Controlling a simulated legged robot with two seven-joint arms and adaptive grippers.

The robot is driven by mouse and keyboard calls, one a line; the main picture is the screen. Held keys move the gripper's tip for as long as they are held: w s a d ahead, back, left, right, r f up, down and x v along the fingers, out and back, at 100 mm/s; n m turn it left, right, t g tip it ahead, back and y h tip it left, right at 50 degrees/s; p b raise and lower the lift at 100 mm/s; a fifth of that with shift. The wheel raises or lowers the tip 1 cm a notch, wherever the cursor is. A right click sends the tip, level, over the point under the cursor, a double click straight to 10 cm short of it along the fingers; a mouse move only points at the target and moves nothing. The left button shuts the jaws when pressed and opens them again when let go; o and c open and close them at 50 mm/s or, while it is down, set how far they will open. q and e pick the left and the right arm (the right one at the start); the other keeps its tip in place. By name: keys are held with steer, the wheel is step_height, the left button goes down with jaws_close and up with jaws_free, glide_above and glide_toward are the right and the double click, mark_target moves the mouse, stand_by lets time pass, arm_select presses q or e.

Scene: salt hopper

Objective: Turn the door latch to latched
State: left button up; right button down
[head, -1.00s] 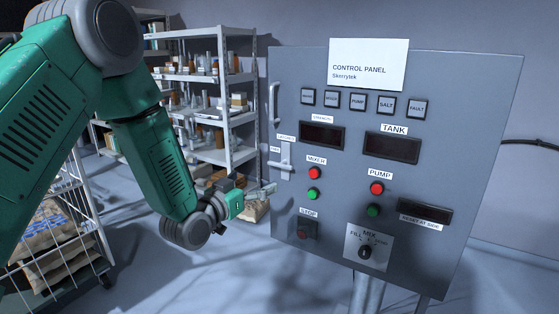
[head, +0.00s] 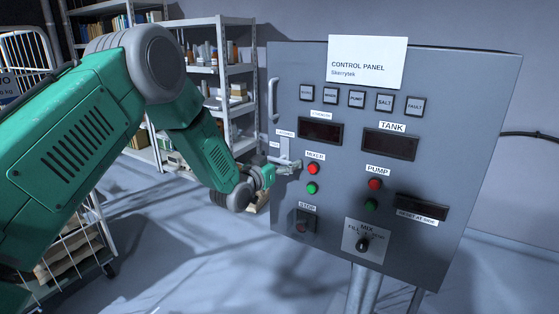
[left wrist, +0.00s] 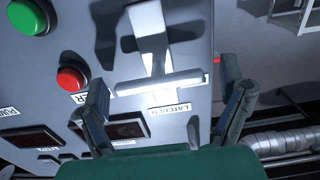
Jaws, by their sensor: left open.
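The door latch (head: 285,150) is a pale metal T-shaped handle at the left edge of the grey control panel, by the small LATCHED label. In the left wrist view the latch (left wrist: 160,84) shows close up, its crossbar between my two fingers, with a gap on each side. The LATCHED label (left wrist: 170,109) appears upside down there, just below the crossbar. My left gripper (head: 286,169) is open at the latch, partly covering its lower part in the head view. I cannot tell whether a finger touches it. My right gripper is not in view.
The control panel (head: 450,120) carries a red mixer button (head: 313,168), a green button (head: 311,188) and a mode knob (head: 363,245) close by. A fixed door handle (head: 273,100) is above the latch. Shelving (head: 222,70) stands behind my arm; a wire cart (head: 85,265) is lower left.

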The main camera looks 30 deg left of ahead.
arm_select(q)
steer(key=c, duration=1.1)
